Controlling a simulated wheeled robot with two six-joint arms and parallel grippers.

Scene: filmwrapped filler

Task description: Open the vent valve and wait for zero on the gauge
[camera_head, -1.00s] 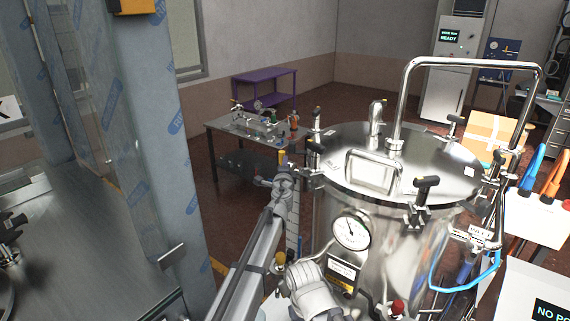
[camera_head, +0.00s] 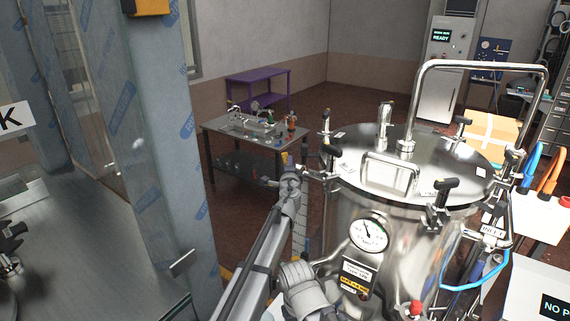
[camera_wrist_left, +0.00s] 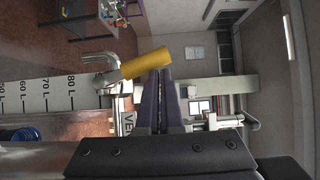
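The steel vessel (camera_head: 385,265) stands at the right in the head view. Its round white gauge (camera_head: 369,233) has a dark needle pointing up and left; the scale is too small to read. The vent valve's yellow handle (camera_wrist_left: 147,63) shows in the left wrist view, on a pale metal elbow, above a partly hidden label beginning "VE". It is a small yellow piece (camera_head: 285,158) in the head view. My left gripper (camera_wrist_left: 159,72) has its dark fingers together, tips right at the handle; whether they touch is unclear. In the head view, the left gripper (camera_head: 289,172) is beside the vessel. My right gripper is out of view.
A steel column with blue-printed film (camera_head: 150,150) stands left of my arm. A grey bench (camera_head: 235,129) with small fittings and a purple table (camera_head: 258,78) stand behind. A tall pipe handle and clamps rise from the lid. A litre scale (camera_wrist_left: 45,95) shows in the wrist view.

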